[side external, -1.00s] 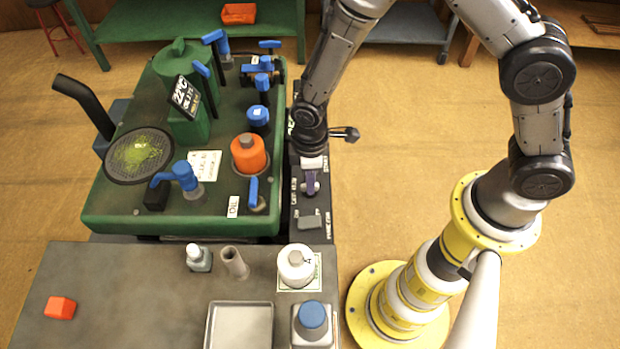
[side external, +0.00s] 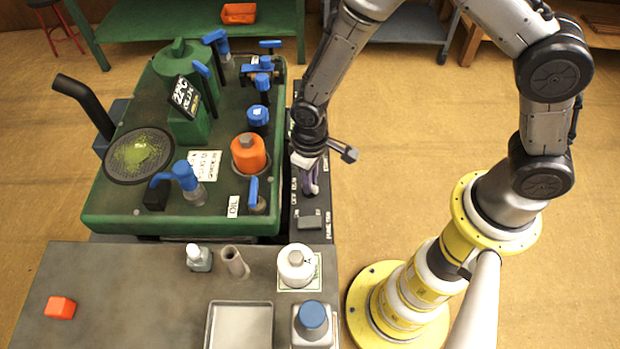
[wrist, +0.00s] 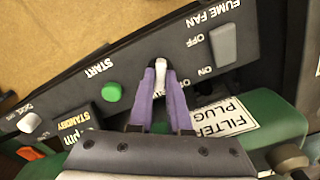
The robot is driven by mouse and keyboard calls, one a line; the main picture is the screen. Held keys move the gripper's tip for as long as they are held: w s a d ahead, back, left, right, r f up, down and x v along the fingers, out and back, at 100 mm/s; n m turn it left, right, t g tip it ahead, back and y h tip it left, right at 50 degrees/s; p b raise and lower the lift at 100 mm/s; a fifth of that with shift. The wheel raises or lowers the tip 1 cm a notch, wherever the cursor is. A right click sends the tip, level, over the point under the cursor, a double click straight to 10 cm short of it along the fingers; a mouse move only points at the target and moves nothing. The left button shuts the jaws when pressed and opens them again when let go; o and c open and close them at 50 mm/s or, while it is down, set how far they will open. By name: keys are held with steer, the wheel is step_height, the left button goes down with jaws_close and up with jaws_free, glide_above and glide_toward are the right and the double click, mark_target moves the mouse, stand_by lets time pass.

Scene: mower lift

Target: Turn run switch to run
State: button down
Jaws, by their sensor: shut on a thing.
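The run switch shows in the wrist view as a small pale lever (wrist: 161,75) on the dark control panel. My gripper (wrist: 161,66) has its two purple fingers shut on this lever, one on each side. In the side external view my gripper (side external: 310,190) is low over the panel (side external: 327,205) along the right edge of the green machine. There the lever is mostly hidden by the fingers. The lettering beside it is partly covered, so I cannot tell exactly which position the lever is in.
Close to the fingers are a grey fume fan rocker (wrist: 223,44), a green start button (wrist: 112,92) and a pale knob (wrist: 29,122). The green machine top (side external: 120,205) carries several blue handles and an orange cap (side external: 248,153). Open floor lies right of the panel.

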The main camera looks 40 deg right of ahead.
steer(key=shift+r, duration=0.1)
stand_by(0.3)
steer(key=c, duration=0.9)
jaws_free()
steer(key=shift+o, duration=0.2)
step_height(320, 180, up, 14)
